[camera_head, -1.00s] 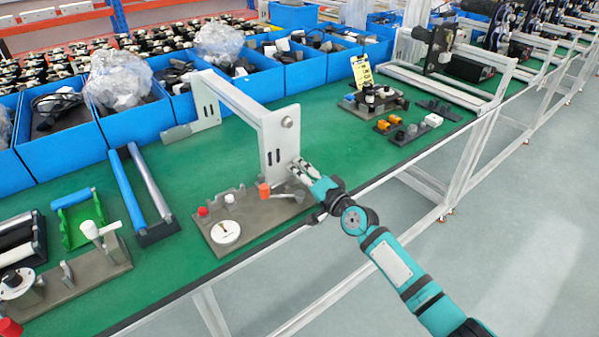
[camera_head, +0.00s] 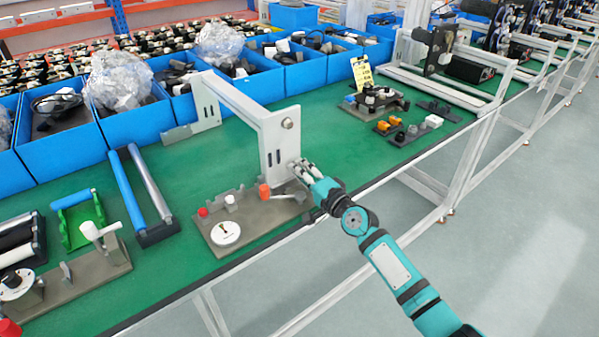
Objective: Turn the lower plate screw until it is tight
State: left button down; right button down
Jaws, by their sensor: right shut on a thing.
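A grey metal frame (camera_head: 236,100) stands on the green bench, with an upright end plate (camera_head: 279,147) nearest me. A round screw knob (camera_head: 287,123) sits high on that plate. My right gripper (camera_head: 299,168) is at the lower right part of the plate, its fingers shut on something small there. The fingers hide the lower plate screw, so I cannot make out its shape or how far in it sits. My left gripper is not in view.
A grey fixture base (camera_head: 252,222) with a white dial (camera_head: 225,233) and an orange knob (camera_head: 264,191) lies just left of and below my gripper. Blue bins (camera_head: 136,125) line the back. Green bench is clear right of the frame (camera_head: 335,135).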

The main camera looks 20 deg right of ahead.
jog(key=c, duration=1.4)
grip_release()
jog(key=shift+s+f, duration=0.1)
jog(key=shift+f, duration=0.1)
jog(key=shift+c, duration=0.2)
jog(key=shift+o, duration=1.4)
jog(key=shift+s+d+r, duration=0.1)
jog(key=shift+d, duration=0.05)
jog(key=shift+r, duration=0.15)
